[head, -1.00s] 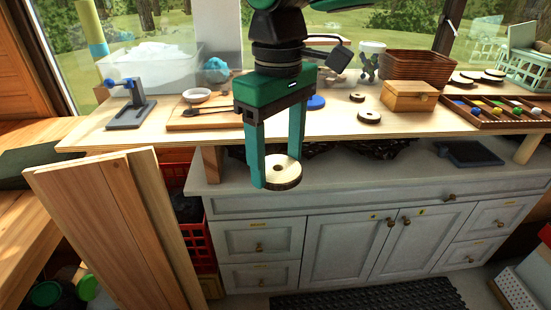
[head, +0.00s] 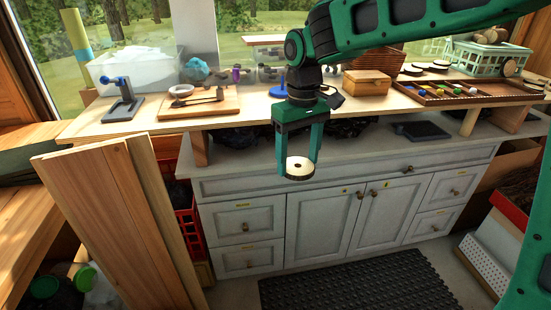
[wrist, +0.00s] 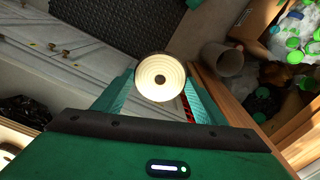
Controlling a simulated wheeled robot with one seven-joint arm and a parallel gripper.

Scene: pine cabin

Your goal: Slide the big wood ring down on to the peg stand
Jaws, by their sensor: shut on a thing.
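The big wood ring (head: 298,176), a pale disc with a dark bark rim and a small centre hole, is between the fingertips of my gripper (head: 299,163). The gripper is shut on it and holds it roughly level in front of the white cabinet. In the wrist view the ring (wrist: 160,66) shows face-on between the two green fingers (wrist: 159,80). A blue round base (head: 278,91) stands on the upper wooden shelf behind my gripper, with a blue upright partly hidden by my arm; it looks like the peg stand.
The wooden shelf (head: 240,122) has a raised front edge above the grey counter. A board with spoons (head: 200,103), a blue-grey clamp stand (head: 124,103), a wooden box (head: 367,83) and a bead tray (head: 455,92) stand on it. Leaning planks (head: 105,210) are at left.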

